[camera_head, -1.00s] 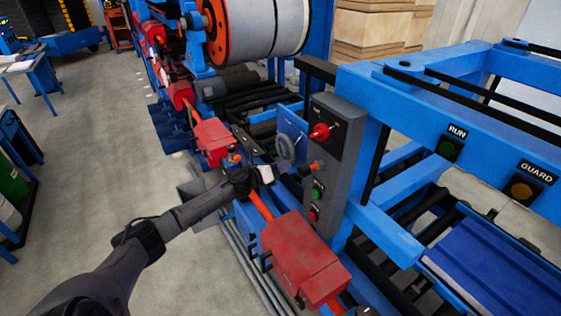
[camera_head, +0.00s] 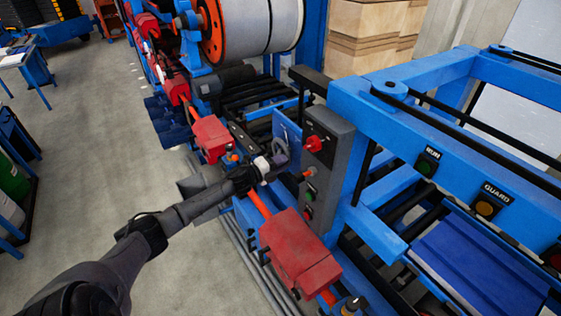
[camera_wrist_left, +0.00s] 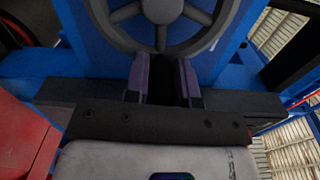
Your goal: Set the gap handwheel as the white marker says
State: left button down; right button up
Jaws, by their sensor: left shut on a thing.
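The grey spoked handwheel (camera_head: 280,151) is mounted on a blue plate beside the grey control panel. It fills the top of the left wrist view, with its hub (camera_wrist_left: 161,9) and spokes showing. My left gripper (camera_head: 270,161) reaches it from the left. In the left wrist view its two fingers (camera_wrist_left: 163,76) stand at the lower rim, one on each side, shut on the rim. The fingers hide that part of the rim. My right gripper is out of view.
The grey control panel (camera_head: 325,170) with a red knob (camera_head: 313,144) and buttons stands just right of the wheel. Red housings (camera_head: 302,250) and an orange shaft lie below and beside my left arm. Blue machine frame fills the right; open floor (camera_head: 100,150) is left.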

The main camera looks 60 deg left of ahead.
pick_arm(q)
jog(key=shift+r+n+p, duration=0.5)
jog(key=shift+n+p, duration=0.05)
jog(key=shift+n, duration=0.35)
jog(key=c, duration=0.9)
grip_release()
jog(key=shift+c, duration=0.2)
jog(key=shift+s+f, duration=0.1)
jog(key=shift+s+f, duration=0.1)
jog(key=shift+s, duration=0.4)
jog(key=s+b, duration=0.1)
jog(key=s, duration=1.1)
jog(key=shift+s+a, duration=0.25)
jog(key=shift+s, duration=0.05)
